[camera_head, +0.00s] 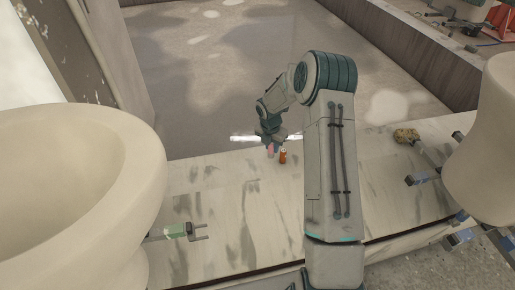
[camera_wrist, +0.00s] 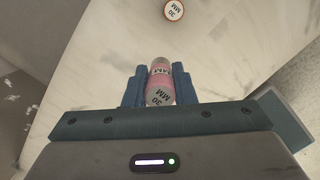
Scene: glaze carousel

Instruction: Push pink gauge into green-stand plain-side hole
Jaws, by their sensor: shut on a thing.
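A green-marked piece with grey prongs (camera_head: 176,230) lies at the lower left of the worktop, well apart from my gripper. It may be the green stand; its holes cannot be made out.
An orange gauge (camera_head: 283,157) stands beside the pink one; its top shows in the wrist view (camera_wrist: 174,10). Large cream vessels stand at left (camera_head: 75,180) and right (camera_head: 490,140). The middle worktop is clear.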

